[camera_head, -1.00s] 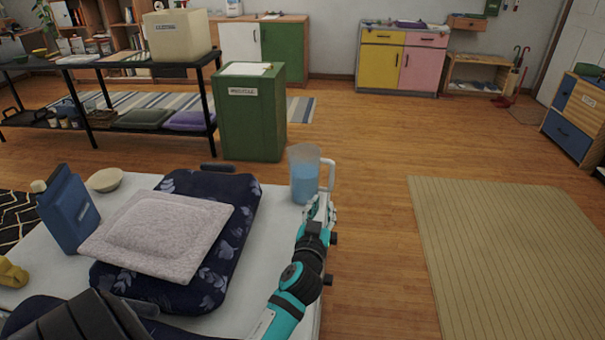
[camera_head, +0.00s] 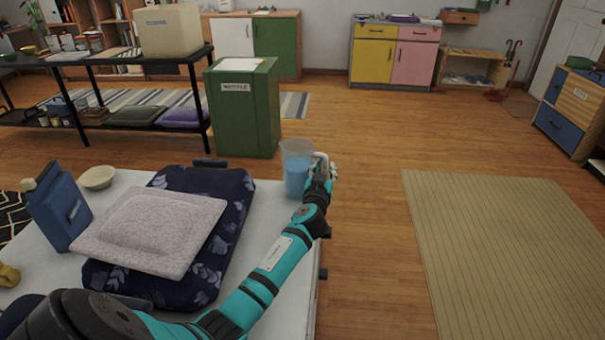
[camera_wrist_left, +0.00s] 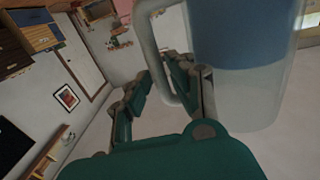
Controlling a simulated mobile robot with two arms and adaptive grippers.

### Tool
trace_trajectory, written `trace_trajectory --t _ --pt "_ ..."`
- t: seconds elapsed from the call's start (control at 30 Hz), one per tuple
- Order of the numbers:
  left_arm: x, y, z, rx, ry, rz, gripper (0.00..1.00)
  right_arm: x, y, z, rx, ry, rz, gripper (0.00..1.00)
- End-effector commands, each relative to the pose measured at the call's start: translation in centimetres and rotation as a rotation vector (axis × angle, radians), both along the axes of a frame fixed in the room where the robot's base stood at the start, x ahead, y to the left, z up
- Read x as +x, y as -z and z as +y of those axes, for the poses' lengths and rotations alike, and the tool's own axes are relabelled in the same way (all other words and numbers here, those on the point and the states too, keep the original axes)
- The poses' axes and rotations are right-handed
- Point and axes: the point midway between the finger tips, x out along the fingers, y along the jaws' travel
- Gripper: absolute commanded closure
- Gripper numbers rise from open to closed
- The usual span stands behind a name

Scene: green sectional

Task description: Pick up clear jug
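The clear jug (camera_head: 297,170) stands upright on the far right corner of the white table, with blue liquid inside. My left gripper (camera_head: 322,168) is at its handle, on the jug's right side. In the left wrist view, the jug (camera_wrist_left: 240,95) fills the upper right and its pale handle (camera_wrist_left: 153,55) runs down between the two fingertips of my left gripper (camera_wrist_left: 160,75). The fingers are close on both sides of the handle; whether they press on it is unclear. My right gripper is not in view.
The white table (camera_head: 290,225) also holds a dark patterned cushion (camera_head: 235,215), a pale cushion (camera_head: 150,230), a blue bottle (camera_head: 60,208) and a small bowl (camera_head: 97,177). A green cabinet (camera_head: 243,110) stands behind. Open wooden floor lies right of the table, before a mat (camera_head: 490,250).

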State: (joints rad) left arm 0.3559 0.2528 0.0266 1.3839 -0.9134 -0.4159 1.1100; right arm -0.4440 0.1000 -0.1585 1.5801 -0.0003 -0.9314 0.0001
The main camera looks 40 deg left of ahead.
Motion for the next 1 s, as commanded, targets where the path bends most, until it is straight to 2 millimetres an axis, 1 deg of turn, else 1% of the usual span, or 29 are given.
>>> trace_trajectory --t 0.1,0.27,0.3,0.43,0.47,0.67,1.0 --pt "0.44 0.03 0.21 0.001 0.000 0.000 0.79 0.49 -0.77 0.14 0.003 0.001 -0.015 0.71" --pt "0.43 0.02 0.20 0.001 0.001 0.000 0.79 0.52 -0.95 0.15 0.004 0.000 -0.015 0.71" --pt "0.42 0.01 0.19 0.000 0.001 0.000 0.81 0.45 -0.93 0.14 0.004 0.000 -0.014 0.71" --pt "0.41 0.01 0.18 0.000 0.001 0.000 0.98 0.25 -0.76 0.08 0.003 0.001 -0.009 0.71" --pt "0.41 0.01 0.18 0.000 0.001 0.000 1.00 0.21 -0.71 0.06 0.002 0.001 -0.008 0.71" --pt "0.40 0.02 0.17 0.000 0.000 0.000 1.00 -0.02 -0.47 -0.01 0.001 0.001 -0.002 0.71" --pt "0.44 -0.25 0.18 0.004 0.001 -0.003 1.00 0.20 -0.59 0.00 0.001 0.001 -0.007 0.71"
